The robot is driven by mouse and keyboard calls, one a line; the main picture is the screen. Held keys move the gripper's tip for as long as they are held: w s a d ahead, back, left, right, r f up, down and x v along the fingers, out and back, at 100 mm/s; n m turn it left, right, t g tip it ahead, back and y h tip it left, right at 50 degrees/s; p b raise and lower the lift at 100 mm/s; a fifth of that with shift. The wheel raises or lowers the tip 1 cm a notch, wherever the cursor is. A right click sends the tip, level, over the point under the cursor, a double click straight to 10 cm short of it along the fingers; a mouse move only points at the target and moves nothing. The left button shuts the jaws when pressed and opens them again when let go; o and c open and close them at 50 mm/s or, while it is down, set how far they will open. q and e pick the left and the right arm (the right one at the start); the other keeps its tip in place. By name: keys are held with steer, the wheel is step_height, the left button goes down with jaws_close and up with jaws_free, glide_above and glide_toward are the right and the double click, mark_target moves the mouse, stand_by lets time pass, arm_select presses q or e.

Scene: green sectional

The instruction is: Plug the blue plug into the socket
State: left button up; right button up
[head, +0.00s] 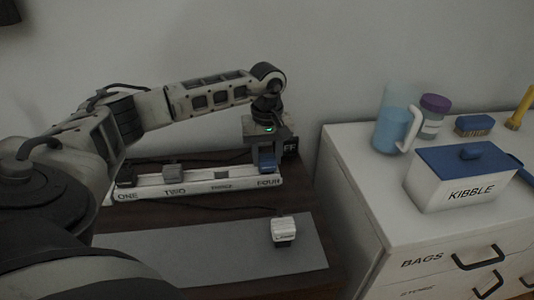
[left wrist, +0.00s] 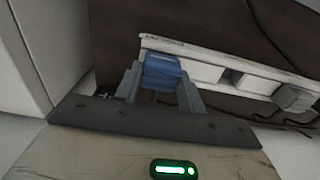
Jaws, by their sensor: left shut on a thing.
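The blue plug (head: 265,163) is between the fingers of my left gripper (head: 264,153), at the FOUR end of the white power strip (head: 200,188). In the left wrist view the blue plug (left wrist: 161,72) sits between both fingertips (left wrist: 159,88), over the end of the strip (left wrist: 205,72). My left gripper is shut on it and points down. Whether the plug's pins are in the socket is hidden. The strip is labelled ONE, TWO, THREE and FOUR. My right gripper is not in view.
A white plug (head: 284,230) lies on the grey mat (head: 215,258) in front. A white cabinet (head: 345,165) stands close to the right, bearing a kibble box (head: 450,192), a blue pitcher (head: 390,128) and a jar (head: 433,115).

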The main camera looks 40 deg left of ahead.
mark_target(267, 157)
arm_select(q)
steer(key=shift+f, duration=0.3)
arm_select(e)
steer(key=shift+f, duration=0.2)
arm_select(q)
steer(key=o, duration=1.1)
steer(key=shift+c, duration=0.2)
steer(key=shift+r, duration=0.85)
step_height(267, 157, up, 14)
steer(key=shift+r+p, duration=0.2)
steer(key=shift+p, duration=0.15)
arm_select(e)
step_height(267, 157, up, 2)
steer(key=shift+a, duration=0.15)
